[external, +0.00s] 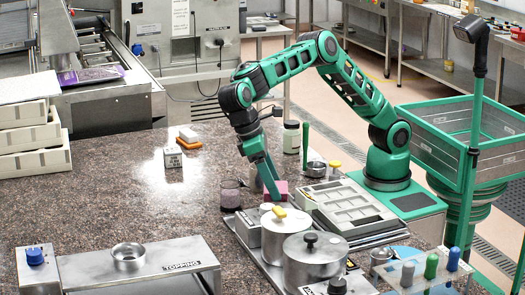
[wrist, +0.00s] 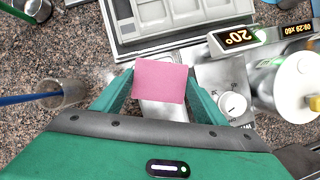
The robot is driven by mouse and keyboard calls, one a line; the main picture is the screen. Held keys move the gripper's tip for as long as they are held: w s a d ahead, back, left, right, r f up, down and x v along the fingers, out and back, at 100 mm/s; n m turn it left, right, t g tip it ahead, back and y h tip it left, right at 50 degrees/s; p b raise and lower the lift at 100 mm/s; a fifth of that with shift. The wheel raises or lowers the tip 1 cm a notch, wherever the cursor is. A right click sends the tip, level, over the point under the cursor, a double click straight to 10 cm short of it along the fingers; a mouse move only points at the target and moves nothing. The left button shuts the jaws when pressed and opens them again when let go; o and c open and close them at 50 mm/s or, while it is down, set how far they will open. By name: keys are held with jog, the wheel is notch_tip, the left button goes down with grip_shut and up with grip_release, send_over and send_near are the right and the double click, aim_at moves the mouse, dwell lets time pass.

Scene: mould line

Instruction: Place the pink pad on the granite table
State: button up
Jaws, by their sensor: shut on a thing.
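The pink pad (wrist: 160,81) is a flat pink square held between the two green fingers of my gripper (wrist: 160,98) in the wrist view. In the external view the pad (external: 281,187) shows partly behind my gripper (external: 273,196), beside the grey moulded tray. The granite table (external: 110,195) is a brown speckled top, with a wide bare stretch to the left of my gripper. In the wrist view the pad is over the silver gap between the tray and the temperature unit; its height above that is hard to tell.
Two steel pots (external: 313,262) with lids stand on a silver heating unit in front of my gripper. A grey compartment tray (external: 345,205) is to the right. A dark glass cup (external: 230,193) stands close on the left. A topping stand (external: 130,270) is at the front left.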

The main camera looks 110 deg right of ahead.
jog(key=shift+f, duration=2.9)
jog(key=shift+f, duration=0.4)
jog(key=o, duration=1.1)
jog(key=shift+o, duration=0.4)
jog(key=shift+r, duration=0.15)
